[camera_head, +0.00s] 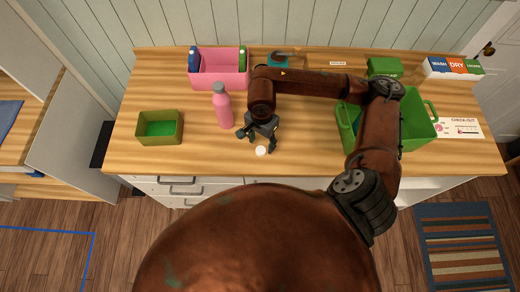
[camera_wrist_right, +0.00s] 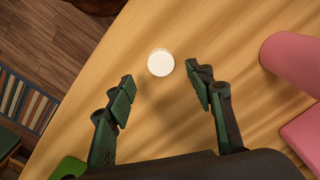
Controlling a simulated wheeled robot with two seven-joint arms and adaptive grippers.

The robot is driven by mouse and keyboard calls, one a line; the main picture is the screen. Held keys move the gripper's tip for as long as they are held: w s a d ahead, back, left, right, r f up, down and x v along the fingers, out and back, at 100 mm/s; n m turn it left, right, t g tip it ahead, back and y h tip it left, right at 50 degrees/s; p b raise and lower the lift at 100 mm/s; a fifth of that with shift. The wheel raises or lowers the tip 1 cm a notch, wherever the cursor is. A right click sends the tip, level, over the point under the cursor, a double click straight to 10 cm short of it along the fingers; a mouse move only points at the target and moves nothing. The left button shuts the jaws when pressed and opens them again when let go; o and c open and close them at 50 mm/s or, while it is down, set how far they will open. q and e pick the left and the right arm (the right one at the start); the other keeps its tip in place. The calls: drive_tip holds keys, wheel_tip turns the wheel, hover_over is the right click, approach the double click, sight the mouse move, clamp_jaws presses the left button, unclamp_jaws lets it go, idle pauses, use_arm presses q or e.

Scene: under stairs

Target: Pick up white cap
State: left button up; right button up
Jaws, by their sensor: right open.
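The white cap (camera_head: 261,150) is a small round disc lying flat on the wooden counter (camera_head: 305,150), near its front edge. In the right wrist view the cap (camera_wrist_right: 161,63) lies just beyond and between the two spread fingertips. My right gripper (camera_head: 257,138) is open and empty, pointing down over the counter beside the cap. Its dark green finger pads show apart in the right wrist view (camera_wrist_right: 163,90), with nothing between them. My left gripper is not in view.
A pink bottle (camera_head: 223,108) stands left of my right gripper, close to it. A small green bin (camera_head: 159,127) is further left, and a pink caddy (camera_head: 220,83) is behind. A large green basket (camera_head: 418,132) stands right, partly behind my arm. The counter around the cap is clear.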

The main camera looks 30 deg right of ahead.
sight(261, 150)
wheel_tip(261, 150, down, 5)
drive_tip(key=shift+w+r+p, duration=0.1)
drive_tip(key=shift+p, duration=0.25)
drive_tip(key=shift+c, duration=0.6)
drive_tip(key=c, duration=0.8)
